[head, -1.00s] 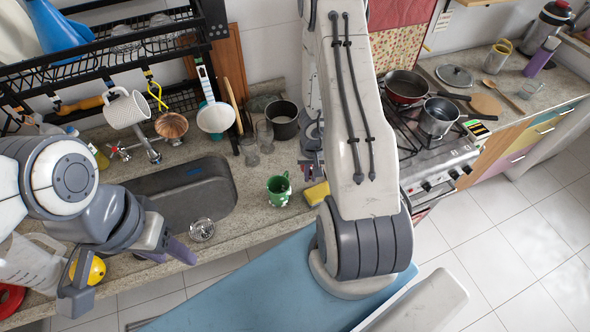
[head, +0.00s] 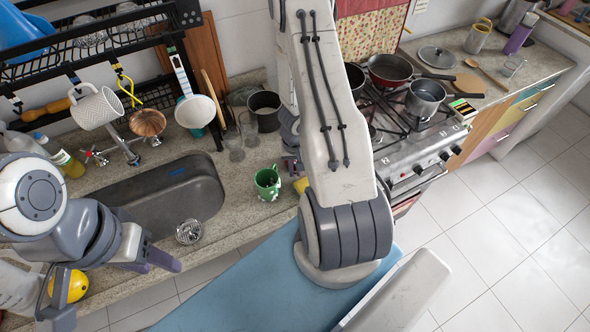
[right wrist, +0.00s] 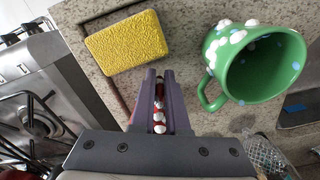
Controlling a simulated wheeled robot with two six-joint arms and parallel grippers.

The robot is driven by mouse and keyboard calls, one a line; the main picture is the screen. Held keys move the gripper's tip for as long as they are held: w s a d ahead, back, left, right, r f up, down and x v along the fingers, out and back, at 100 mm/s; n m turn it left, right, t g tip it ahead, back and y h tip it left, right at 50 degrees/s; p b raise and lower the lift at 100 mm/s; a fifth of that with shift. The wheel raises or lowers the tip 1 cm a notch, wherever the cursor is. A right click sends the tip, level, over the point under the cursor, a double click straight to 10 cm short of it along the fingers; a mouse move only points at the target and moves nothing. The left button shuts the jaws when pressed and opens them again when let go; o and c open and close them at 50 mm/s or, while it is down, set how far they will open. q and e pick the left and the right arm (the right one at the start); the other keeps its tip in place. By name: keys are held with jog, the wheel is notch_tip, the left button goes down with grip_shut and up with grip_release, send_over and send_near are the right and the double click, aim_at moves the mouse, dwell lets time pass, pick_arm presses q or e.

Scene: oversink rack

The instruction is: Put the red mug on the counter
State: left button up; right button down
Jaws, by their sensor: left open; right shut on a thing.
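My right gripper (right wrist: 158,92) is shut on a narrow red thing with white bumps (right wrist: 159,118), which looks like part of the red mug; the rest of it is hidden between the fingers. In the head view my right arm mostly hides this gripper above the counter's front part. The counter (head: 225,205) is speckled stone and lies below the gripper. My left gripper (head: 110,284) is open at the lower left, with a yellow ball-like thing (head: 72,286) showing by its fingers.
A green mug (head: 267,183) stands beside my right gripper, also seen in the right wrist view (right wrist: 258,62). A yellow sponge (right wrist: 126,42) lies on its other side. The sink (head: 165,195), a clear glass (head: 189,232) and the stove (head: 420,140) are near. A dish rack (head: 95,50) hangs behind.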

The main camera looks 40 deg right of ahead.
jog(key=c, duration=1.2)
grip_release()
jog(key=shift+f, duration=0.1)
notch_tip(320, 180, up, 8)
jog(key=p, duration=0.7)
jog(key=shift+p, duration=0.35)
jog(key=shift+f, duration=0.1)
